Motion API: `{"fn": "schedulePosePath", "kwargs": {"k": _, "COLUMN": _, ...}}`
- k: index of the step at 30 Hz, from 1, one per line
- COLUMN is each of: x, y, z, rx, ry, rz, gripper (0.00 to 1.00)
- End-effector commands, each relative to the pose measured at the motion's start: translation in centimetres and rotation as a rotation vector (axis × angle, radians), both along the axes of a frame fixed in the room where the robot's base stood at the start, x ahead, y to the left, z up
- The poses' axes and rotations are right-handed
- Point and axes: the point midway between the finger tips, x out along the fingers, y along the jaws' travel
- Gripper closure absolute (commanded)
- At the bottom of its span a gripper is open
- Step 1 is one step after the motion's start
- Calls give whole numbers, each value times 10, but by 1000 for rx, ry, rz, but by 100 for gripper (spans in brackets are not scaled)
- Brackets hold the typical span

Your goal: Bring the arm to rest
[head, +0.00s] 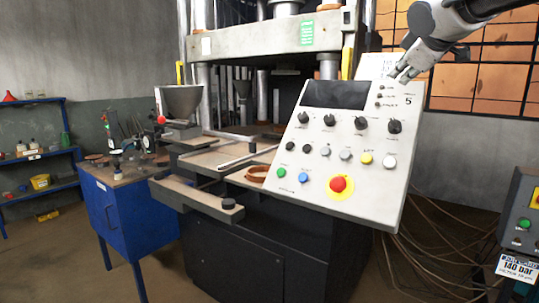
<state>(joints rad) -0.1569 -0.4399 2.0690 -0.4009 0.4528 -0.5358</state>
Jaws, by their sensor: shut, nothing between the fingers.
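My gripper (404,74) is at the upper right of the head view, in front of the upper right corner of the press's control panel. Its grey fingers point down and to the left, and they are shut with nothing held. My arm reaches in from the top right edge. How far the fingertips are from the panel face is hard to tell.
The tilted control panel (310,178) has knobs and a red emergency button (338,184). A blue cabinet (118,215) stands left, blue shelves (40,153) far left. A grey pressure unit (523,215) is at right. Cables (440,245) lie on the floor.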

Motion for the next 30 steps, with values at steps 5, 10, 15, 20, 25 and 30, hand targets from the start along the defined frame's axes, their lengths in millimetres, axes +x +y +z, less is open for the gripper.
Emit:
{"fn": "schedulePosePath", "kwargs": {"k": 5, "x": -94, "y": -36, "z": -114, "rx": 295, "ry": 266, "rz": -270, "gripper": 100}}
{"fn": "schedulePosePath", "kwargs": {"k": 10, "x": -182, "y": -43, "z": -205, "rx": 527, "ry": 483, "rz": -515, "gripper": 100}}
{"fn": "schedulePosePath", "kwargs": {"k": 15, "x": -237, "y": -38, "z": -254, "rx": 656, "ry": 611, "rz": -670, "gripper": 100}}
{"fn": "schedulePosePath", "kwargs": {"k": 20, "x": -254, "y": -35, "z": -268, "rx": 694, "ry": 652, "rz": -719, "gripper": 100}}
{"fn": "schedulePosePath", "kwargs": {"k": 25, "x": -254, "y": -35, "z": -268, "rx": 694, "ry": 652, "rz": -719, "gripper": 100}}
{"fn": "schedulePosePath", "kwargs": {"k": 30, "x": -253, "y": -35, "z": -267, "rx": 693, "ry": 651, "rz": -717, "gripper": 100}}
